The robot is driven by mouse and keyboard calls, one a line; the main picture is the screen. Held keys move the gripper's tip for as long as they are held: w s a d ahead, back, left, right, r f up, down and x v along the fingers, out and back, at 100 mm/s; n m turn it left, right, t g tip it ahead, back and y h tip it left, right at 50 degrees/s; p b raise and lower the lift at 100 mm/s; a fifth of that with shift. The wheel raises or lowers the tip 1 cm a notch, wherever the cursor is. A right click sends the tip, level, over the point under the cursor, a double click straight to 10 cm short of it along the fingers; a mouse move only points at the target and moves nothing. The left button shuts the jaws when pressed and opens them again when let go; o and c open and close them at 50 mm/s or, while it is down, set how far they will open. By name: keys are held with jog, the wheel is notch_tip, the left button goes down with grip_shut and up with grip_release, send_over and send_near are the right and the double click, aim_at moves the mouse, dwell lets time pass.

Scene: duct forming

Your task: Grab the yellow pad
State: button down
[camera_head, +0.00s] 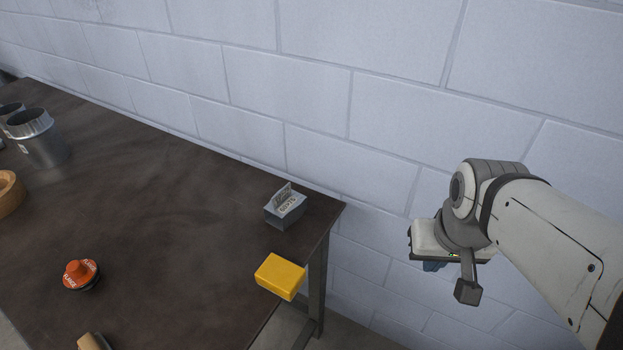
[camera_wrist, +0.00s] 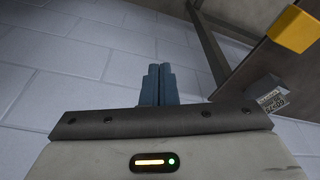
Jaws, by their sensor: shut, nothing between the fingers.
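The yellow pad (camera_head: 281,276) is a small yellow block lying at the right edge of the dark table in the head view. It also shows at the top right of the wrist view (camera_wrist: 294,30). My gripper (camera_wrist: 158,70) is shut and empty, its two blue-grey fingers together in the wrist view. In the head view my gripper (camera_head: 433,266) is off the table to the right of the pad, clear of it, with the fingers mostly hidden behind my wrist.
A grey box with cards (camera_head: 285,207) stands behind the pad near the table corner. An orange-topped object (camera_head: 80,274), a wooden-handled item (camera_head: 92,342) and metal duct pieces (camera_head: 37,138) are on the dark table (camera_head: 170,220). A block wall (camera_head: 300,100) runs behind.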

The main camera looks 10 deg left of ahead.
aim_at(281, 277)
jog(key=w+a+f+n+g+p, duration=0.15)
jog(key=w+a+n, duration=0.35)
jog(key=a+n, duration=0.75)
jog(key=w+a+f+n+g+p, duration=0.1)
jog(key=w+a+f+n+p, duration=0.35)
jog(key=a+n, duration=0.85)
jog(key=d+f+n, duration=0.1)
jog(key=f, duration=0.1)
jog(key=d+f+n, duration=0.1)
jog(key=f, duration=0.2)
jog(key=w+d+f+n, duration=0.1)
jog(key=f, duration=0.1)
jog(key=shift+w+d+f+b, duration=0.1)
jog(key=shift+d+f+b, duration=0.1)
jog(key=shift+d+b, duration=0.15)
jog(key=s+a, duration=0.1)
jog(key=s+a+p, duration=0.1)
jog(key=shift+s+r, duration=0.1)
jog(key=shift+s, duration=0.25)
jog(key=shift+s+a, duration=0.2)
jog(key=shift+s, duration=0.1)
